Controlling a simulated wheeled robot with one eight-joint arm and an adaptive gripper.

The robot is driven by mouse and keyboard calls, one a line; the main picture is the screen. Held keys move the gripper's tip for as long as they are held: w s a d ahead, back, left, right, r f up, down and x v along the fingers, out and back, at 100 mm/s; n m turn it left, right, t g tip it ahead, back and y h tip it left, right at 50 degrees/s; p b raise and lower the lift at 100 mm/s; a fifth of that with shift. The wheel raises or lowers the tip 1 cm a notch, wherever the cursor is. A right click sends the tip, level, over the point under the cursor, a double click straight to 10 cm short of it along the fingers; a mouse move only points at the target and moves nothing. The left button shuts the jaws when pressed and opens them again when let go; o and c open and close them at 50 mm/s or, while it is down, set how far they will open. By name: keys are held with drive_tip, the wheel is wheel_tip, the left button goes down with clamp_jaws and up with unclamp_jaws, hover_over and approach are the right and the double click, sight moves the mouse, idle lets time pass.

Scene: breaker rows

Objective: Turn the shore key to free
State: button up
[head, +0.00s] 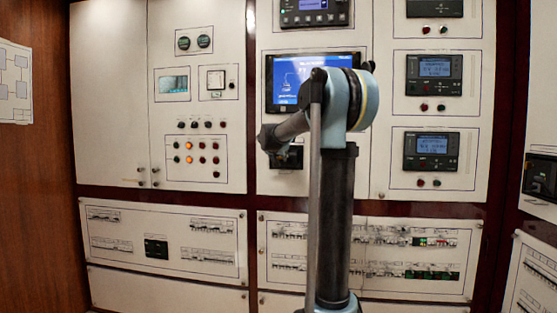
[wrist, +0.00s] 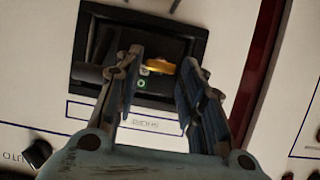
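A dark recessed box (wrist: 110,25) is set in the pale panel in the wrist view. Inside it is a small yellow-orange piece (wrist: 162,67), which looks like the key or its handle; its marked positions are too small to read. Green marks sit just below it. My gripper (wrist: 163,58) is open, its two fingers apart on either side of the yellow piece, with gaps visible. I cannot tell how deep the fingertips reach. In the head view the dark box (head: 290,160) shows beside my arm, which hides much of the gripper and the key.
A dark cylinder (wrist: 92,73) sticks out at the left of the box. A black knob (wrist: 37,153) is at the lower left. A blue lit screen (head: 285,82) is above the box in the head view. Breaker rows (head: 437,242) fill the lower panels.

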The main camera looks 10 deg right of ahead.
drive_tip(key=shift+w, duration=0.1)
drive_tip(key=shift+c, duration=0.3)
drive_tip(key=c, duration=0.7)
drive_tip(key=shift+n, duration=0.3)
drive_tip(key=n+h, duration=0.1)
drive_tip(key=n, duration=0.1)
drive_tip(key=a+n+h, duration=0.1)
drive_tip(key=shift+w+f+n+g+h, duration=0.15)
drive_tip(key=shift+n+g+h, duration=0.15)
drive_tip(key=shift+n+h, duration=0.1)
drive_tip(key=n+h, duration=0.1)
drive_tip(key=n, duration=0.2)
drive_tip(key=f+n+t+h, duration=0.1)
drive_tip(key=n+h, duration=0.1)
drive_tip(key=n, duration=0.1)
drive_tip(key=n+h, duration=0.1)
drive_tip(key=n, duration=0.2)
drive_tip(key=shift+w+a+f+t+h, duration=0.1)
drive_tip(key=shift+a+f+t+h, duration=0.15)
drive_tip(key=shift+a+t+h, duration=0.1)
